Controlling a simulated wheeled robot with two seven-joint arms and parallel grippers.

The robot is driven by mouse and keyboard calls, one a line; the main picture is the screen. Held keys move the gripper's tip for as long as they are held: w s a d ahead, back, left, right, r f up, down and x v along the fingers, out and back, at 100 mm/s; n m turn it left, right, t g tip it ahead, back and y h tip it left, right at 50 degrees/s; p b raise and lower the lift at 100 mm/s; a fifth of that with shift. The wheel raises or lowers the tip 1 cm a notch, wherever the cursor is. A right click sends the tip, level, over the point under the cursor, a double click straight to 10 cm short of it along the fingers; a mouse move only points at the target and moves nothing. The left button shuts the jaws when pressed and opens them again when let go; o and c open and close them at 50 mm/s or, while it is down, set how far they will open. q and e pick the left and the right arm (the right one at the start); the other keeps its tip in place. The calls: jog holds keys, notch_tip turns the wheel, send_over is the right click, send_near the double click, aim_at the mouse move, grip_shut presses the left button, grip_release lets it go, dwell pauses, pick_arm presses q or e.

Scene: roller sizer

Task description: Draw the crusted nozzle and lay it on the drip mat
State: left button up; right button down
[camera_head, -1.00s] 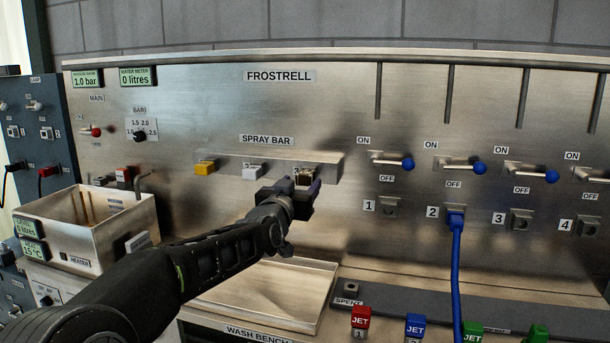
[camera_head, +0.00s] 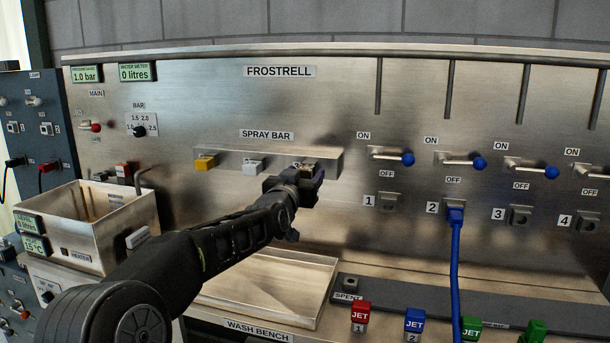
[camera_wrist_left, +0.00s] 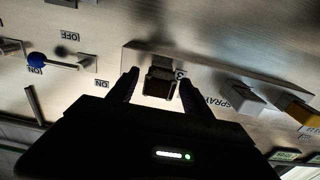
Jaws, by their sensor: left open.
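The crusted nozzle, a brownish dark block (camera_head: 309,167), sits at place 3 at the right end of the spray bar (camera_head: 328,157). My left gripper (camera_head: 299,180) is just below and in front of it and hides its lower part. In the left wrist view the nozzle (camera_wrist_left: 160,82) lies between my left gripper's open fingers (camera_wrist_left: 158,88); a narrow gap shows on each side. The dark grey strip at the front right, with a partly hidden label, looks like the drip mat (camera_head: 400,304). My right gripper is not in view.
A yellow nozzle (camera_head: 205,162) and a white nozzle (camera_head: 254,167) sit left of it on the bar. An empty shallow tray (camera_head: 325,275) lies below my arm. Colored JET blocks (camera_head: 361,314) stand in front of the strip. A blue hose (camera_head: 456,265) hangs from socket 2.

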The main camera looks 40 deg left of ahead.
aim_at(303, 176)
pick_arm(q)
jog(key=shift+b, duration=0.35)
dwell(0.7)
grip_shut()
dwell(0.7)
jog(key=shift+s+f, duration=0.1)
dwell(0.4)
jog(key=shift+b+v, duration=0.4)
jog(key=shift+v, duration=0.45)
jog(key=shift+b+v, duration=0.45)
jog(key=shift+v, duration=1.4)
jog(key=shift+s+d, duration=0.1)
jog(key=shift+s, duration=0.05)
